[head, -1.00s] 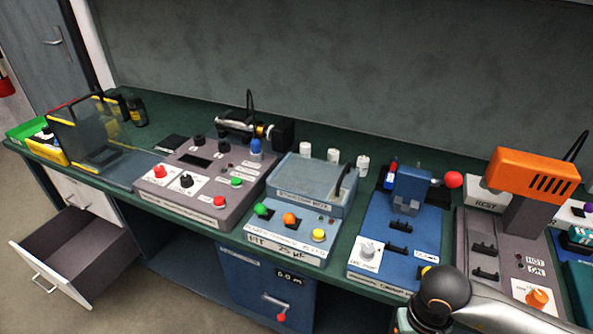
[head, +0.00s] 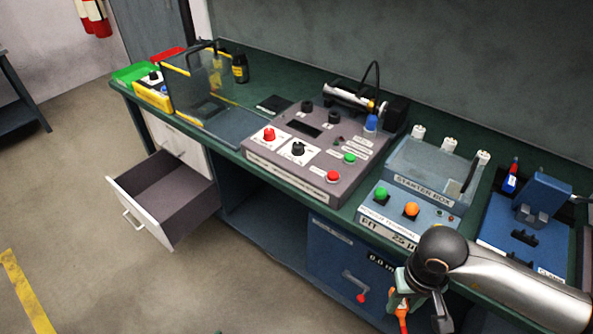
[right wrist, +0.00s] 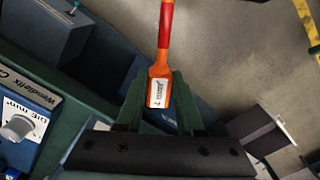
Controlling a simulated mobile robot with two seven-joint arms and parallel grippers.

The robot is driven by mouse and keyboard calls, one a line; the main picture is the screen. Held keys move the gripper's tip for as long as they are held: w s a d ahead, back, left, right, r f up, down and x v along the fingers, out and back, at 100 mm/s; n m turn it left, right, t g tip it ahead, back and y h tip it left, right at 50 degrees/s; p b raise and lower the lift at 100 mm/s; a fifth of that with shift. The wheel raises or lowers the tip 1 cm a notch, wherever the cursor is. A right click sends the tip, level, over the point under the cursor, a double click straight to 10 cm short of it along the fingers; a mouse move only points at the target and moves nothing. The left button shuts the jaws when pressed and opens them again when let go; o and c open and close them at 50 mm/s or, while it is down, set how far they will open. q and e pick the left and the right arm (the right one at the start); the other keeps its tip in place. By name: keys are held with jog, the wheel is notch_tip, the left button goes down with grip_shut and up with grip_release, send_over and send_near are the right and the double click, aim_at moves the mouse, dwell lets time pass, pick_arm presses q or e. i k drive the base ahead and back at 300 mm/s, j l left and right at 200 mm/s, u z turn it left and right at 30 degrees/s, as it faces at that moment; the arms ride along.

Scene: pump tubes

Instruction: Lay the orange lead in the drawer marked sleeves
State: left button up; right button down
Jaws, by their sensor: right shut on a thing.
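The orange lead (head: 402,310) hangs from my right gripper (head: 407,300), in front of the bench in the head view. In the right wrist view the lead (right wrist: 163,52), with a red part and a white tag, runs out from between the fingers of my right gripper (right wrist: 157,92), which is shut on it. An open, empty drawer (head: 147,214) with pale front and dark inside sticks out of the bench at the left. I cannot read any marking on it. The gripper is well to the right of this drawer. My left gripper is not in view.
The green bench top (head: 283,66) carries a grey control box (head: 315,163), a starter box (head: 432,172) and a blue fixture (head: 525,225). A shut blue drawer (head: 338,258) with a handle is below. The floor (head: 160,290) before the open drawer is clear.

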aim_at(177, 200)
jog(key=i+j+u, duration=0.1)
jog(key=j, duration=0.3)
jog(key=i+j+u, duration=0.1)
jog(key=j, duration=0.25)
jog(key=i+j+u, duration=0.25)
jog(key=i+j, duration=0.2)
jog(key=j, duration=0.25)
jog(key=i+j, duration=0.25)
jog(key=j, duration=0.2)
jog(key=i+j, duration=0.25)
jog(key=j, duration=0.2)
jog(key=i+j, duration=0.25)
jog(key=j, duration=0.2)
jog(key=i+j, duration=0.25)
jog(key=j, duration=0.2)
jog(key=i+j+u, duration=0.1)
jog(key=i+j, duration=0.15)
jog(key=j, duration=0.2)
